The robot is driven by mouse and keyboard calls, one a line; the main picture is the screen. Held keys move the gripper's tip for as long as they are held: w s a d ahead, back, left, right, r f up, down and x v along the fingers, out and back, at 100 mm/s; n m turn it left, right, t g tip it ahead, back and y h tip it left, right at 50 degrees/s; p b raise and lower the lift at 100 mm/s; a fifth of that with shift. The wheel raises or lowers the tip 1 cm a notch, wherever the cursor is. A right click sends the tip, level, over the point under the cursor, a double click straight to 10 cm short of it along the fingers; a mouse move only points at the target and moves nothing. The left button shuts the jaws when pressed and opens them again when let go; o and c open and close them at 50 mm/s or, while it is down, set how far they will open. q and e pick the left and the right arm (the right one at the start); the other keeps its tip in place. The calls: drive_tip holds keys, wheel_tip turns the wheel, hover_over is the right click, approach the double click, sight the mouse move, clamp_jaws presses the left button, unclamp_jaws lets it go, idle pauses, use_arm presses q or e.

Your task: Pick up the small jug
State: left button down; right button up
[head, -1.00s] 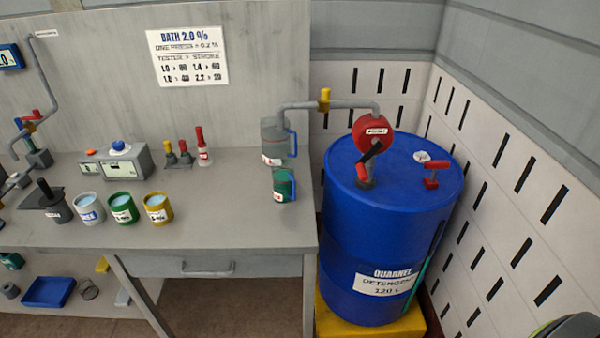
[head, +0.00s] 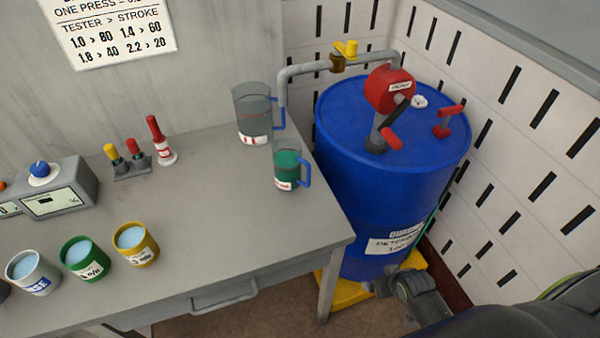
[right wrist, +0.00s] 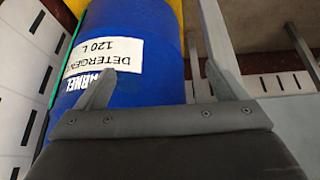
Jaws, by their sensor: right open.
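The small jug (head: 288,170) stands upright on the bench near its right edge. It is clear, with green liquid, a blue handle on its right side and a white and red label. A larger clear jug (head: 252,115) with a blue handle stands just behind it, under the pipe's end. My right gripper (head: 382,280) is low at the right, beside the drum's lower part and below the bench top, well apart from the small jug. In the right wrist view its fingers (right wrist: 160,84) are spread and empty, with the drum beyond. My left gripper is not in view.
The blue detergent drum (head: 385,200) with a red pump (head: 388,90) and pipe stands right of the bench (head: 215,215). Three cups, including a yellow one (head: 135,245), and a tester (head: 55,190) are at left. Bench space left of the small jug is clear.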

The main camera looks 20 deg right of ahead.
drive_tip(key=w+a+r+t, duration=0.1)
drive_tip(key=w+a+r, duration=0.15)
drive_tip(key=r, duration=0.55)
wheel_tip(320, 180, up, 29)
drive_tip(key=n+t+y+b, duration=0.2)
drive_tip(key=n+t+y, duration=0.3)
drive_tip(key=n+y, duration=0.25)
hover_over(304, 162)
drive_tip(key=s+d, duration=0.6)
drive_tip(key=s, duration=0.3)
drive_tip(key=shift+m, duration=0.45)
drive_tip(key=x, duration=0.7)
drive_tip(key=p+x, duration=0.1)
drive_tip(key=x, duration=0.3)
drive_tip(key=shift+w+a+r, duration=0.1)
drive_tip(key=shift+w+a, duration=0.05)
drive_tip(key=shift+a, duration=0.3)
use_arm(q)
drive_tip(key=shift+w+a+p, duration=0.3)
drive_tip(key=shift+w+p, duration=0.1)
drive_tip(key=shift+p, duration=0.35)
use_arm(e)
drive_tip(key=shift+x, duration=2.7)
drive_tip(key=shift+d, duration=0.15)
drive_tip(key=c, duration=1.1)
drive_tip(key=shift+c, duration=0.3)
